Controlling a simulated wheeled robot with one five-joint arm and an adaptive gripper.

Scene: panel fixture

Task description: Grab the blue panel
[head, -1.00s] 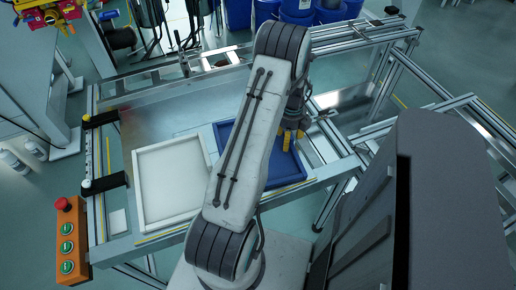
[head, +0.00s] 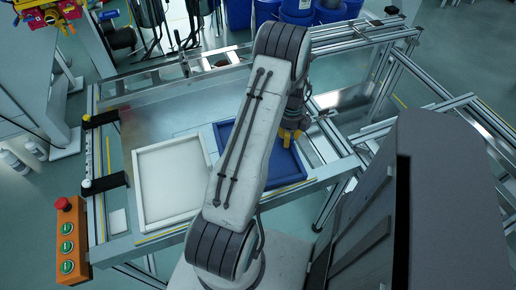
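The blue panel (head: 288,168) is a shallow blue tray with a raised rim, lying flat in the fixture right of the white panel. My arm crosses in front of it and hides its middle. My gripper (head: 290,138), with yellow fingers, points down over the far right part of the blue panel. The fingers are small and partly overlapped, so I cannot tell how far apart they are or whether they touch the panel.
The white panel (head: 170,180) lies just left of the blue one. Black clamps (head: 103,184) stand at the fixture's left edge, beside an orange button box (head: 70,240). Metal rails (head: 440,110) run along the right. Blue bins (head: 297,12) stand behind.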

